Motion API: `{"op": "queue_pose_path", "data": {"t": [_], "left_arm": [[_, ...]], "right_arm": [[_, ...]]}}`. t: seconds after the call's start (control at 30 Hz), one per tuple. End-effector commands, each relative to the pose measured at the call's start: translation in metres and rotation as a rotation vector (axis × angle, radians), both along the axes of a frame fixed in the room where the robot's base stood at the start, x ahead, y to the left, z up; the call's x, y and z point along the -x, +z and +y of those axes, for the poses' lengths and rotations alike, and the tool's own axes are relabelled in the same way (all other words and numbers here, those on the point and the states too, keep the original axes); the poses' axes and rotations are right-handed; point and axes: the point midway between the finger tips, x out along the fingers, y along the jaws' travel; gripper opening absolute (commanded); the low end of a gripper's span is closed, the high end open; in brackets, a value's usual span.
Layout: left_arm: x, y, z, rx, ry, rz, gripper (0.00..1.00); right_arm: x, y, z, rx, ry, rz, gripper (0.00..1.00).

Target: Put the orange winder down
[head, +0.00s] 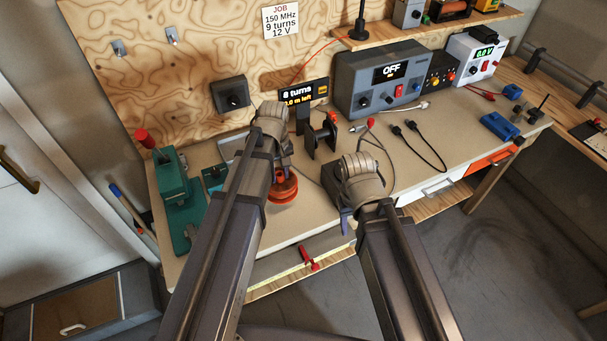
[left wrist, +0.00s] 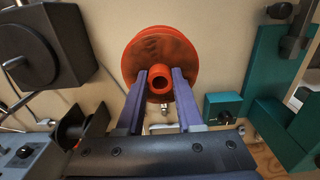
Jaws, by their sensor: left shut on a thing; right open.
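The orange winder (head: 284,188), a round disc with a central hub, shows beside my left forearm in the head view, at the bench's front half. In the left wrist view the winder (left wrist: 165,50) faces the camera, and my left gripper (left wrist: 161,78) is shut with its two purple fingers on either side of the hub. My left arm hides part of it in the head view. I cannot tell whether it touches the bench (head: 225,230). My right gripper (head: 345,222) is open and empty near the bench's front edge; its fingers are partly hidden.
A green press (head: 176,195) with a red knob stands left of the winder.

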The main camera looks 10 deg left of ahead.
Motion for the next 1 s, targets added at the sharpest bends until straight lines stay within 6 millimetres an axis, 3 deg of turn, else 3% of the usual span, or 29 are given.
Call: {"op": "queue_pose_path", "data": {"t": [0.4, 0.67, 1.0], "left_arm": [[0.0, -0.059, 0.0, 0.0, 0.0, 0.0, 0.0], [0.0, -0.062, 0.0, 0.0, 0.0, 0.0, 0.0], [0.0, -0.098, 0.0, 0.0, 0.0, 0.0, 0.0]], "right_arm": [[0.0, -0.059, 0.0, 0.002, 0.012, 0.001, 0.5], [0.0, -0.062, 0.0, 0.002, 0.011, 0.001, 0.5], [0.0, -0.098, 0.0, 0.002, 0.01, 0.0, 0.5]]}}
